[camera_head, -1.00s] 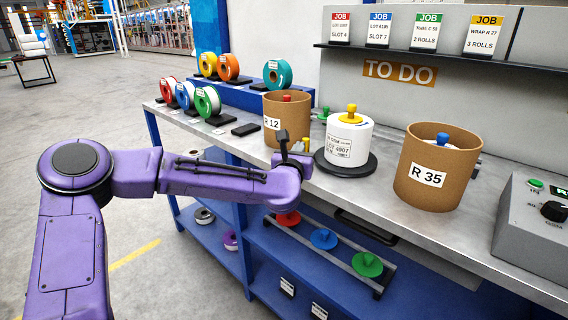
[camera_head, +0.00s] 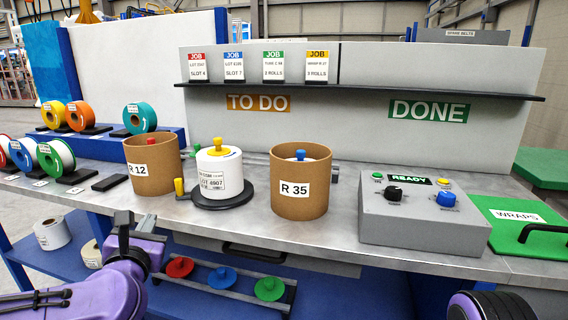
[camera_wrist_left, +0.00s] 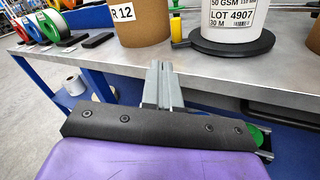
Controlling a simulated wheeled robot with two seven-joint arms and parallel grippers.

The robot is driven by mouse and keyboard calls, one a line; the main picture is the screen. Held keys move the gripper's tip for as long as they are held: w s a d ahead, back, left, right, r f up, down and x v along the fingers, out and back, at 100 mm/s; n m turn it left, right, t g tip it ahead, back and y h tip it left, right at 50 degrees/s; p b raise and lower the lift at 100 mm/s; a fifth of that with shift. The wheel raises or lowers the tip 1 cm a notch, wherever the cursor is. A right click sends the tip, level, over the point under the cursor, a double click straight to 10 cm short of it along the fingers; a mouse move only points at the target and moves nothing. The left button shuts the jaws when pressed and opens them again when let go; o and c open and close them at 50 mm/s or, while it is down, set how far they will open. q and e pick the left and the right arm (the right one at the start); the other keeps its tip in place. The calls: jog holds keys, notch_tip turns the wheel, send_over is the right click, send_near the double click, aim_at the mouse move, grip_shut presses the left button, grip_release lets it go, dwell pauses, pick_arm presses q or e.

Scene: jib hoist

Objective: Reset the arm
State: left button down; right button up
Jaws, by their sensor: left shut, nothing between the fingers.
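My left gripper (camera_head: 124,222) is at the lower left of the head view, in front of the bench's front edge and below the R 12 tube. In the left wrist view its two grey fingers (camera_wrist_left: 163,84) are together with nothing between them, pointing at the bench edge. My left arm (camera_head: 105,292) is purple and bent low. Part of a purple link of mine (camera_head: 480,306) shows at the bottom right; the right gripper is out of view.
The metal bench (camera_head: 340,232) carries the R 12 tube (camera_head: 150,165), a white roll (camera_head: 218,178) on a black base, the R 35 tube (camera_head: 300,182) and a grey control box (camera_head: 424,215). Colored spools (camera_head: 56,158) stand at left. A lower blue shelf holds colored discs (camera_head: 223,277).

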pick_arm(q)
jog(key=s+d+f+m+g+h+p, duration=0.1)
jog(key=s+d+f+m+g+p, duration=0.2)
jog(key=f+m, duration=0.8)
jog(key=s+d+f+m+g+h+p, duration=0.1)
jog(key=s+f+m+g+h+p, duration=0.25)
jog(key=f+m, duration=0.75)
jog(key=s+a+f+m+g+y+p, duration=0.1)
jog(key=s+f, duration=0.3)
jog(key=s, duration=0.4)
jog(key=s+a+f+m+g+y+p, duration=0.1)
jog(key=s+f+m+g+p, duration=0.1)
jog(key=s, duration=0.7)
jog(key=s+a+f+m+g+y+p, duration=0.1)
jog(key=s+f+m+g, duration=0.2)
jog(key=s+f, duration=0.4)
jog(key=shift+s+f+m+g, duration=0.3)
jog(key=shift+s+g, duration=0.4)
jog(key=shift+g, duration=0.05)
